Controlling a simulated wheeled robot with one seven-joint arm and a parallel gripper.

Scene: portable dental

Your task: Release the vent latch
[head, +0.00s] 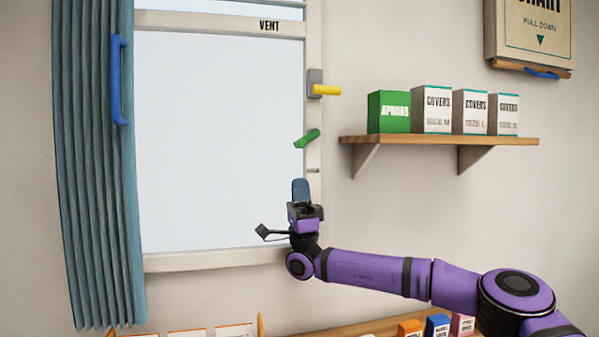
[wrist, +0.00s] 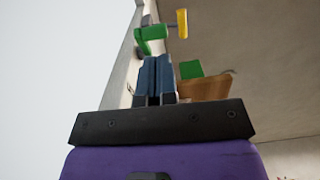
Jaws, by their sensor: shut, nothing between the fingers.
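The window has a VENT label (head: 269,25) on its upper frame. A yellow lever (head: 327,90) sticks out to the right from a grey plate on the window's right frame. A green lever (head: 307,138) sits below it on the same side, tilted up to the right. I cannot tell which lever is the vent latch. My gripper (head: 301,184) is shut and empty, pointing up, below the green lever in the head view. In the wrist view the shut fingers (wrist: 154,60) point toward the green lever (wrist: 151,37), with the yellow lever (wrist: 182,22) beyond. Contact with the green lever is not clear.
A wooden shelf (head: 440,141) with a green box (head: 388,112) and several white boxes stands out from the wall on the right. A teal curtain (head: 95,180) with a blue handle (head: 120,80) hangs at left. Small boxes stand on a lower surface.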

